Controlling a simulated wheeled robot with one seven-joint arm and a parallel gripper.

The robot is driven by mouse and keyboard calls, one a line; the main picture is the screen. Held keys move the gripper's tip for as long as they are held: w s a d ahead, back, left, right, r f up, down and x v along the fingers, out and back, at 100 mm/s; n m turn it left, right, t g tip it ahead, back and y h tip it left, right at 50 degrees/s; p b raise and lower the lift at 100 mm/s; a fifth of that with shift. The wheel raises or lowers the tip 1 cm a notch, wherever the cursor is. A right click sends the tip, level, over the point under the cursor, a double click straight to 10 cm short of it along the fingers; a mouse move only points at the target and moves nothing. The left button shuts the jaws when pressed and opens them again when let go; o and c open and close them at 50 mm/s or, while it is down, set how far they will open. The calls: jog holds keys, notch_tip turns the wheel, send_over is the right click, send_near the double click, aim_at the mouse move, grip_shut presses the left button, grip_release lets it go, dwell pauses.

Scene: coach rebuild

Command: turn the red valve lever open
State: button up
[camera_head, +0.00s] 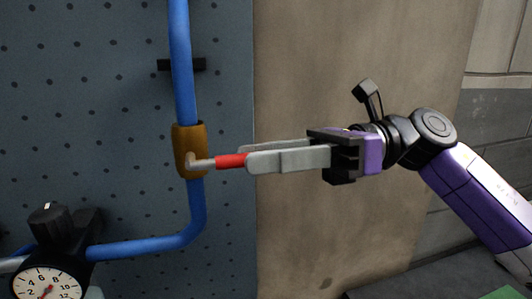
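The red valve lever (231,161) points right, roughly level, from a grey stem (203,164) on the brown valve body (182,140). The valve body sits on the upright blue pipe (181,60). My gripper (248,156) comes in from the right with its two grey fingers pointing left at the lever. The near finger hides the lever's right end, and the far finger shows just above and behind it. The lever's end seems to lie between the fingers. Whether they press on it is hidden.
The blue pipe bends left below the valve to a black fitting with a knob (48,222) and a round dial gauge (48,284). A black bracket (182,65) holds the pipe on the dotted blue-grey panel (95,120). The brown wall panel (340,230) below my gripper is bare.

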grip_shut()
dwell(1.3)
